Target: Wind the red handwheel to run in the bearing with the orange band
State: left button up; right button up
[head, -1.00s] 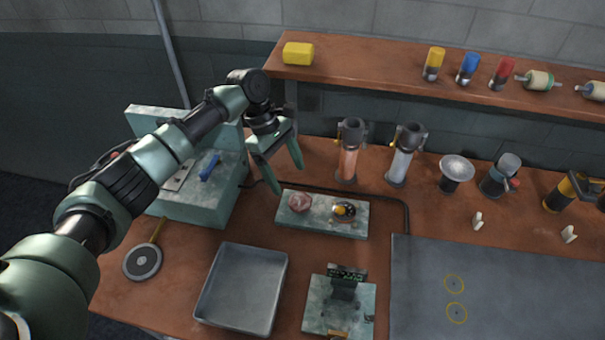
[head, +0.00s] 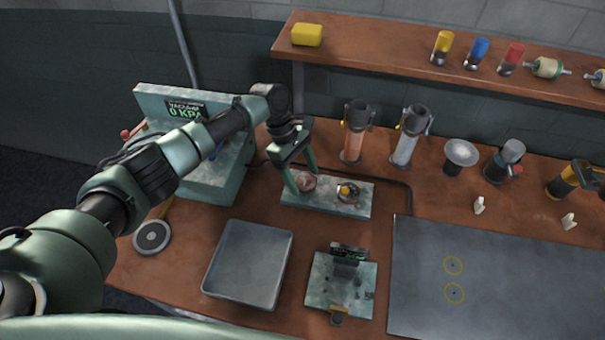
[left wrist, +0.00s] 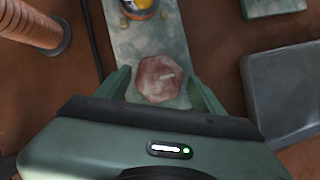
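The red handwheel (head: 306,183) is a small, worn, knobbly red wheel at the left end of a pale green plate (head: 328,208). It also shows in the left wrist view (left wrist: 158,78). To its right on the same plate is a round dark mount with a yellow-orange part (head: 347,191), partly cut off in the left wrist view (left wrist: 138,5); I cannot make out a separate bearing. My left gripper (head: 303,178) points down over the handwheel, open. In the left wrist view its fingers (left wrist: 160,88) stand on either side of the wheel, with gaps visible. My right gripper is not in view.
A grey tray (head: 248,265) and a green fixture (head: 342,285) stand in front. An orange coil column (head: 354,135) and a grey one (head: 408,140) stand behind the plate. A box reading 0 KPA (head: 187,110) is at left. The grey mat (head: 510,270) is mostly clear.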

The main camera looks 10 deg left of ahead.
pick_arm(q)
jog(key=c, duration=0.9)
jog(key=shift+m, duration=0.3)
